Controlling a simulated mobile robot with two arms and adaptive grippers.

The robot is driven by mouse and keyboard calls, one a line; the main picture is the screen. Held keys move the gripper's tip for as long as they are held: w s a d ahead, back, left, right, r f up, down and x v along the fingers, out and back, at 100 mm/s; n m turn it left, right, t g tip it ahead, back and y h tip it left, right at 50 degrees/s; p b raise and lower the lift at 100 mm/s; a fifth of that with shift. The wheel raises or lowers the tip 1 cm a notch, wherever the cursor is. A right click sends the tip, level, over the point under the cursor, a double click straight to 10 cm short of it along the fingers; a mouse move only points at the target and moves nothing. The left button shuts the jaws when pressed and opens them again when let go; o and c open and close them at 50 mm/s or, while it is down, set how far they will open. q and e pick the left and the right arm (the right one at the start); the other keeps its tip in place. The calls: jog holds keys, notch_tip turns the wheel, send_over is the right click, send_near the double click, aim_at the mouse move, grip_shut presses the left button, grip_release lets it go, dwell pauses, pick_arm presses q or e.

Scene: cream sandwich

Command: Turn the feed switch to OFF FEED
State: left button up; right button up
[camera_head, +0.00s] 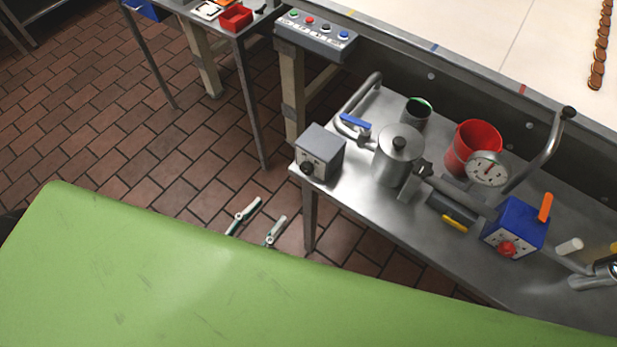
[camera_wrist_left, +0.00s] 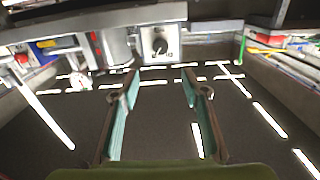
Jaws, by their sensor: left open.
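A grey switch box (camera_head: 321,150) with a black knob (camera_head: 307,168) on its front stands at the left end of the steel table. The labels are too small to read. In the left wrist view the same knob (camera_wrist_left: 160,45) is ahead, centred between the fingers. A blue box (camera_head: 514,228) with a red knob (camera_head: 507,249) sits further right on the table. My left gripper (camera_head: 258,222) is open and empty, in front of and lower left of the grey box, apart from it. It also shows in the left wrist view (camera_wrist_left: 161,86). My right gripper is out of view.
The steel table (camera_head: 352,190) also bears a lidded metal pot (camera_head: 397,160), a red bucket (camera_head: 472,146), a dial gauge (camera_head: 488,168) and curved pipes. A button panel (camera_head: 316,38) is behind. The tiled floor left of the table is clear.

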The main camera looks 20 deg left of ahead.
pick_arm(q)
jog(key=p, duration=0.1)
send_near(305, 171)
jog(key=p+x, duration=0.1)
jog(key=x, duration=0.6)
jog(key=shift+w+p, duration=0.15)
jog(key=shift+p, duration=0.15)
jog(key=shift+w+d+f, duration=0.1)
jog(key=shift+w+d, duration=0.1)
jog(key=shift+w, duration=0.3)
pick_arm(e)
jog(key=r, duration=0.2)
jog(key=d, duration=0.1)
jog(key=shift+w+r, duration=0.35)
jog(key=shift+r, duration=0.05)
pick_arm(q)
jog(key=c, duration=1.1)
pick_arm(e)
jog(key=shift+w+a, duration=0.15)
